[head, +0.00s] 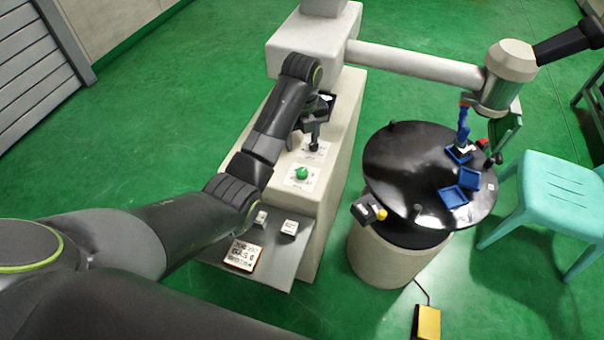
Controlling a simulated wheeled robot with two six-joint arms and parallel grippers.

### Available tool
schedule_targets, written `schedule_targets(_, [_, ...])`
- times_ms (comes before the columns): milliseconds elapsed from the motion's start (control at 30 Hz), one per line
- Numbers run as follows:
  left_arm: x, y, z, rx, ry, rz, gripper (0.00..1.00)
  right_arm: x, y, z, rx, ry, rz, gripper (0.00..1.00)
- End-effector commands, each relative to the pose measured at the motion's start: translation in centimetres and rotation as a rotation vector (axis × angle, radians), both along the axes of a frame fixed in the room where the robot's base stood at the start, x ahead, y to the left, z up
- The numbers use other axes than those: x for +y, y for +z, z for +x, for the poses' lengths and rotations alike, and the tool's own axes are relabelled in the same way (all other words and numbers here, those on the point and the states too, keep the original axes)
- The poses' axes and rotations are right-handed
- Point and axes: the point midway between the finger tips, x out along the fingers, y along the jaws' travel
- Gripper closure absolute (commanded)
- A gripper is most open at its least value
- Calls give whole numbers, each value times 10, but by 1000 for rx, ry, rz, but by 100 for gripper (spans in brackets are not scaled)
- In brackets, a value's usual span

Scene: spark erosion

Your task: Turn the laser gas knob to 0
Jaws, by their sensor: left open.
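A green knob (302,173) sits on a white marked plate on top of the pale machine cabinet. Its setting is too small to read. A second white plate (317,156) lies just behind it, partly hidden by my left gripper, so I cannot tell whether a knob is under it. My left gripper (313,140) is open and points down above this second plate, behind the green knob. Contact there cannot be made out. A small sign (242,255) on the grey shelf seems to read "GAS 0". My right gripper is out of view.
Two small blocks (289,227) (261,218) stand on the grey shelf (283,262). A round black table (395,160) with blue trays (452,197) stands to the right, under the machine's pale horizontal arm (420,64). A turquoise stool (560,190) and yellow pedal (428,322) are farther right.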

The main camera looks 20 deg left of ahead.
Motion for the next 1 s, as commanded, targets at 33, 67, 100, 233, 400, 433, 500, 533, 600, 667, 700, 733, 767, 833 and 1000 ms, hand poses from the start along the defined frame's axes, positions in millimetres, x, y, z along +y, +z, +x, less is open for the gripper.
schedule_targets(33, [0, -12, -1, 2, 0, -1, 48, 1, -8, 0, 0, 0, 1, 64])
schedule_targets(67, [0, -16, -1, 7, 1, 1, 48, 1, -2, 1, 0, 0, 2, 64])
schedule_targets(100, [0, -24, -1, 7, 1, 1, 48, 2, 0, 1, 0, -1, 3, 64])
schedule_targets(233, [0, -53, -1, 6, 1, 0, 48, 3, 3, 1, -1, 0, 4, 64])
schedule_targets(400, [0, -88, -1, 5, 1, 0, 48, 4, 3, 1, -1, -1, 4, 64])
schedule_targets(433, [0, -93, -2, 5, 1, 1, 48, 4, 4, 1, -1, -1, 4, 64])
schedule_targets(500, [0, -102, -1, 3, 0, 1, 48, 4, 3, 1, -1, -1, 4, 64])
schedule_targets(533, [0, -105, -1, 3, 0, 0, 48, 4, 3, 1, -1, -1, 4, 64])
schedule_targets(600, [0, -112, -1, 3, 0, 0, 48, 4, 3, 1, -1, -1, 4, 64])
schedule_targets(667, [0, -115, -1, 1, 0, 0, 48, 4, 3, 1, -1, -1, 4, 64])
schedule_targets(700, [0, -117, 0, 0, 0, 0, 48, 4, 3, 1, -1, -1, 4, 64])
schedule_targets(733, [0, -118, -1, 1, 0, 1, 48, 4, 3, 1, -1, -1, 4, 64])
schedule_targets(767, [0, -119, -1, 1, 0, 1, 48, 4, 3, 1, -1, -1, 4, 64])
schedule_targets(833, [0, -120, -1, 1, 0, 1, 48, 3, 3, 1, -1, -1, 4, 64])
schedule_targets(1000, [0, -119, -1, 0, 0, 0, 48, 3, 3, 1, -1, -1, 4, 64])
